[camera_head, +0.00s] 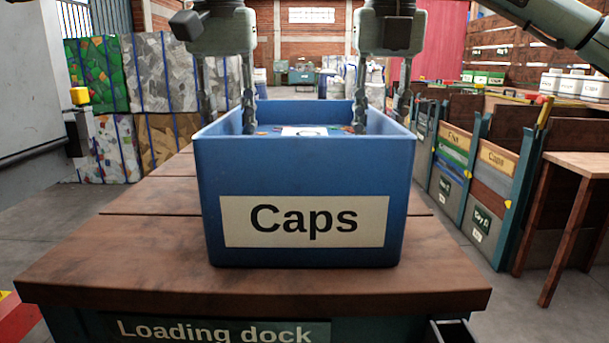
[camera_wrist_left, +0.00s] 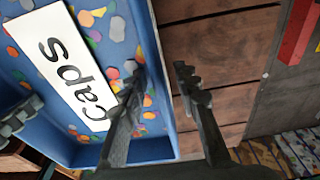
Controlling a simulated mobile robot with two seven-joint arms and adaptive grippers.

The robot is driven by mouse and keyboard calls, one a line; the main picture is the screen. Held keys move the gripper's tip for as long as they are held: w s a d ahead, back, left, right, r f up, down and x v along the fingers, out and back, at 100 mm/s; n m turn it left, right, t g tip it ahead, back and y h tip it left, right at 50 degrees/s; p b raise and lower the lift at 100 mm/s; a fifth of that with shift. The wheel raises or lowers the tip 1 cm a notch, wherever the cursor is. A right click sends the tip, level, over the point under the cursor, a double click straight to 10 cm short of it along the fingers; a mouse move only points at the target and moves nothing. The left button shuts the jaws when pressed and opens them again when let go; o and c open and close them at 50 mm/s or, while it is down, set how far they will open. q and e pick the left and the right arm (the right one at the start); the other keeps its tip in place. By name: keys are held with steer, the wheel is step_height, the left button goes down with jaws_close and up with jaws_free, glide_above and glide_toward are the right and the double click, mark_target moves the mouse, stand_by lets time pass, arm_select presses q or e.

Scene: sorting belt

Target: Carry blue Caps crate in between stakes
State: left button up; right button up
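The blue Caps crate (camera_head: 297,185) stands upright on the wooden loading dock top (camera_head: 120,275), its label facing me. Flat bits of several colours and a white Caps card (camera_wrist_left: 62,62) lie inside. My left gripper (camera_head: 227,124) is over the crate's left wall, one finger inside and one outside. In the left wrist view its fingers (camera_wrist_left: 158,73) are apart, with the blue wall between them and gaps showing. My right gripper (camera_head: 382,124) is likewise at the right wall, fingers spread. I cannot tell which posts are the stakes.
Pressed bales (camera_head: 160,70) stand at the back left. On the right are bays with teal posts (camera_head: 475,140) and Caps labels, and a wooden table (camera_head: 585,163). The dock top is bare around the crate. Grey floor (camera_head: 40,215) is clear at the left.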

arm_select(q)
steer(key=shift+c, duration=0.2)
arm_select(e)
steer(key=shift+c, duration=0.2)
arm_select(q)
jaws_close()
arm_select(e)
jaws_close()
arm_select(q)
steer(key=shift+r, duration=0.1)
arm_select(e)
steer(key=shift+r, duration=0.1)
